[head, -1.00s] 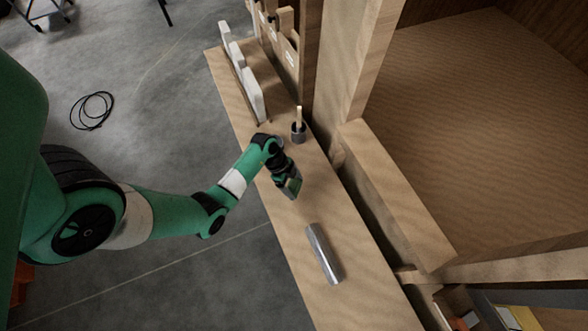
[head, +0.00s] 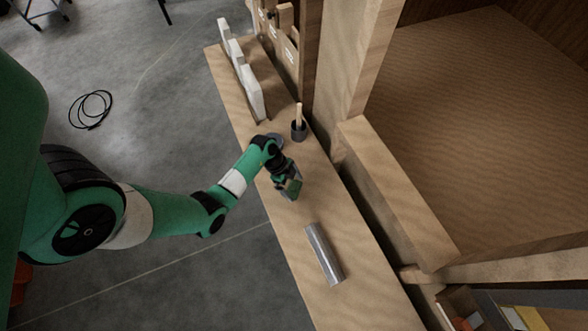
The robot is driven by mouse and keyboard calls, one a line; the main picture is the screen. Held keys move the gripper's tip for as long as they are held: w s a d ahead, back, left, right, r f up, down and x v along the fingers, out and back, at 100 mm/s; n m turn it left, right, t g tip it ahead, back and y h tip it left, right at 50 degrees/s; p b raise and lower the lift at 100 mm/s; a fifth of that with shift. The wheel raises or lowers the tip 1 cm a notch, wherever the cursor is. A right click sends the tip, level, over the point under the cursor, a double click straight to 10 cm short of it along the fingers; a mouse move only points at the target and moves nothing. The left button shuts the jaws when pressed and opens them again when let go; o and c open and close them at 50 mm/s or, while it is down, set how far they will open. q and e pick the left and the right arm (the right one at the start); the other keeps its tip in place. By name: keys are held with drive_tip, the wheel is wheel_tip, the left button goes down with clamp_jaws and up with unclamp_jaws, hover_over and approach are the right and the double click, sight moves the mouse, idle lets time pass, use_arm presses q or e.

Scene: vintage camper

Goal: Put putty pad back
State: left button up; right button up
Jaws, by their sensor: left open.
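My left gripper (head: 291,191) hangs low over the wooden bench (head: 300,275), pointing down, between the dark cup and the metal cylinder. It is open; I see nothing clearly between its fingers, but the view there is small and dark. I cannot pick out a putty pad with certainty. A flat grey round thing (head: 277,138) lies on the bench, partly hidden behind my left wrist. I cannot tell whether it is the pad. My right gripper is not in view.
A shiny metal cylinder (head: 324,253) lies on the bench. A dark cup (head: 299,130) with a wooden handle stands near the wall. A white rack (head: 241,72) stands along the bench's far left edge. A wooden ledge (head: 395,195) runs along the right.

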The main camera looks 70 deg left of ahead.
use_arm(q)
drive_tip(key=p+v, duration=0.4)
drive_tip(key=v, duration=0.7)
drive_tip(key=shift+r+p, duration=0.2)
drive_tip(key=shift+p, duration=0.1)
